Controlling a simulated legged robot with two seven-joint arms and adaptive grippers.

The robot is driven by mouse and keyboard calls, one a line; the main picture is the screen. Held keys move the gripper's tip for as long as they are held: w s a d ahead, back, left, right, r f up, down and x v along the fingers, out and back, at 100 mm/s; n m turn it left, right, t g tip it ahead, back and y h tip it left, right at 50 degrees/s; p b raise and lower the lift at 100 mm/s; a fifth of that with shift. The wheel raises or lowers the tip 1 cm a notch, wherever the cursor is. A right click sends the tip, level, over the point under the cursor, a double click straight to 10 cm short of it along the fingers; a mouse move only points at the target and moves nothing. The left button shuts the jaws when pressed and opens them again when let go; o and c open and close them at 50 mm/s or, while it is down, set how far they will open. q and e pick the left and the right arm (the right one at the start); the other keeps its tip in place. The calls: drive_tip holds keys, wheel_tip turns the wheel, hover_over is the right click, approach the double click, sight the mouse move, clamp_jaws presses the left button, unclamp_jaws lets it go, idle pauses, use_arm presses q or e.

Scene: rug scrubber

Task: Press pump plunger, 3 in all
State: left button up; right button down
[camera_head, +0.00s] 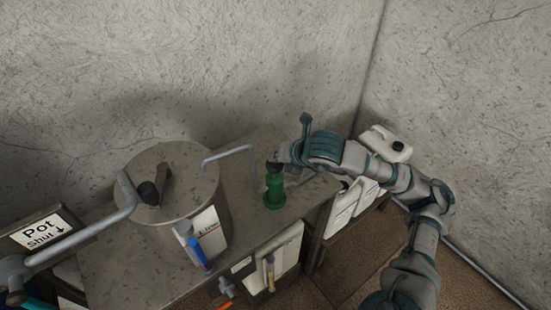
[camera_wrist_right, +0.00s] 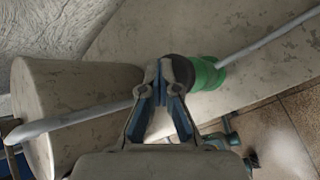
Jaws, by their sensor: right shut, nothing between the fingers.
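A green pump (camera_head: 274,192) stands upright on the worn grey bench top, near its right end. It also shows in the wrist view (camera_wrist_right: 208,74), with a dark round top (camera_wrist_right: 184,68) on its near end. In the wrist view the fingers of my right gripper (camera_wrist_right: 164,70) are together and empty, and the tips overlap the dark top. Whether they touch it cannot be told. My left gripper is not in view.
A large lidded pot (camera_head: 178,190) stands on the bench left of the pump. A thin grey pipe (camera_head: 228,153) runs between them. A white canister (camera_head: 385,144) stands to the right beyond my arm. A sign (camera_head: 43,230) is at the far left. Concrete walls close off the back.

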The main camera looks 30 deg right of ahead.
drive_tip(key=shift+r+p, duration=0.65)
drive_tip(key=shift+r, duration=0.6)
wheel_tip(320, 180, up, 5)
drive_tip(key=p, duration=0.3)
idle(0.4)
